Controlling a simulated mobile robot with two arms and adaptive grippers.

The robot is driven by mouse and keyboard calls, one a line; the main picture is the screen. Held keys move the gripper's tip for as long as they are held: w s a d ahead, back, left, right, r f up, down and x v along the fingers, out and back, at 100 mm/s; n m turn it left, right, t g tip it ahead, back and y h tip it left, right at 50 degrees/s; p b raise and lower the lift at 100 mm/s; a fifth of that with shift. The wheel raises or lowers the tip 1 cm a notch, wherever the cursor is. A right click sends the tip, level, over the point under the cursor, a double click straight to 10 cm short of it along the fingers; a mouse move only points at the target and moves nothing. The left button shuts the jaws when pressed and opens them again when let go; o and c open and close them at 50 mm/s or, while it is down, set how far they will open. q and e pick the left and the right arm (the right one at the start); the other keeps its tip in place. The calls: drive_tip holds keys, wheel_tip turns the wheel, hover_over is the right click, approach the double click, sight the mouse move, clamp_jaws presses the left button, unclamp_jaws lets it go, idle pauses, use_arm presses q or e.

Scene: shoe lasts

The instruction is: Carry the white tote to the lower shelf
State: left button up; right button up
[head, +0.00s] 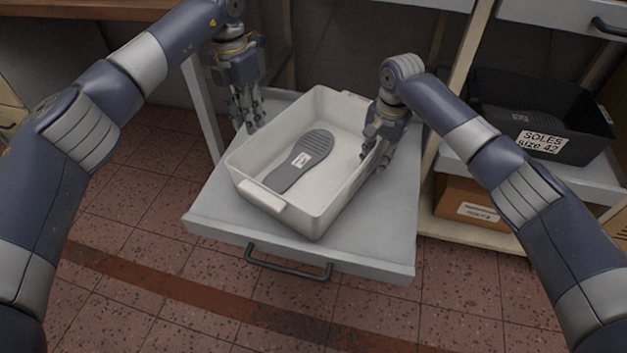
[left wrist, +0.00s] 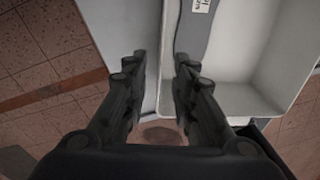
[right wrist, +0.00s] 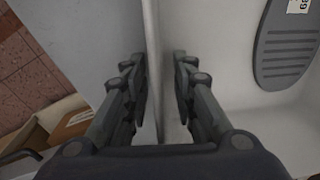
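The white tote (head: 262,203) stands on a grey pulled-out shelf (head: 385,240). A grey shoe sole (head: 302,158) with a small label lies inside it. My left gripper (head: 247,122) is open at the tote's left wall, pointing down. In the left wrist view its fingers (left wrist: 161,62) are apart near that wall; I cannot tell whether they reach around it. My right gripper (head: 376,152) is at the tote's right wall. In the right wrist view its fingers (right wrist: 158,65) are apart, one on each side of the wall, with a gap on the inner side.
A black crate (head: 490,110) labelled "SOLES size 42" stands on a rack at the right. A cardboard box (head: 470,200) sits below it. The pulled-out shelf has a dark handle (head: 290,264) in front. The tiled floor before it is clear.

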sight(382, 139)
drive_tip(key=r, duration=1)
drive_tip(key=shift+s+d+r, duration=0.1)
drive_tip(key=shift+s+d, duration=0.1)
drive_tip(key=shift+d, duration=0.05)
